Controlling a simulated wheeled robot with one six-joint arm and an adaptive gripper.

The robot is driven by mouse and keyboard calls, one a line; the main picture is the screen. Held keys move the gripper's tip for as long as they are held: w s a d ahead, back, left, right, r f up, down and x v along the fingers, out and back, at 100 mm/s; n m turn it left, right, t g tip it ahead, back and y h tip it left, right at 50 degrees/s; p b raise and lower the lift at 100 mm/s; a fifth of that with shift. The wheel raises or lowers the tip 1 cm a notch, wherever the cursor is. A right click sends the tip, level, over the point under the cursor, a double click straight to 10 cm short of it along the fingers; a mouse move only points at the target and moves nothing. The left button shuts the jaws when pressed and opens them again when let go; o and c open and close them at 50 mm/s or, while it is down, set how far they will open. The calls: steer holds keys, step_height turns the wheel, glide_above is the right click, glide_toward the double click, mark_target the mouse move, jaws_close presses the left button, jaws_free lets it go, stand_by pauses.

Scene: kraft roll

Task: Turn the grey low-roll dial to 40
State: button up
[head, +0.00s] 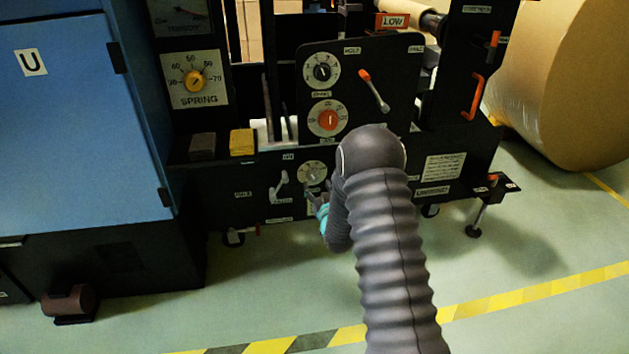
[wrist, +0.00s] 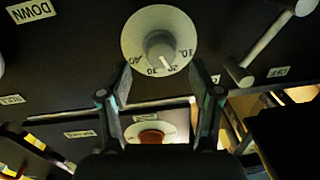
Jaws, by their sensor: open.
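The grey low-roll dial (head: 312,173) sits low on the black machine panel, on a pale round plate. In the wrist view the dial's knob (wrist: 159,46) shows on its plate, with 40, 30, 20 and 10 along the lower edge. The knob's light pointer mark aims down, close to the 20 and away from the 40. My gripper (wrist: 160,76) is open, its two fingertips spread below the dial in that view, with nothing between them. In the head view my gripper (head: 316,197) is just below the dial, partly hidden by my arm. I cannot tell the exact gap.
An orange dial (head: 328,120) and a black-knobbed dial (head: 321,72) sit above. A pale lever (head: 279,186) is left of the grey dial, and an orange-tipped lever (head: 375,92) is up right. A yellow block (head: 242,142) rests on a ledge. Open floor lies in front.

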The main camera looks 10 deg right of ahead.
mark_target(314, 179)
steer(key=shift+w+a, duration=0.15)
steer(key=shift+w, duration=2.1)
steer(key=c, duration=1.1)
steer(key=shift+c, duration=0.2)
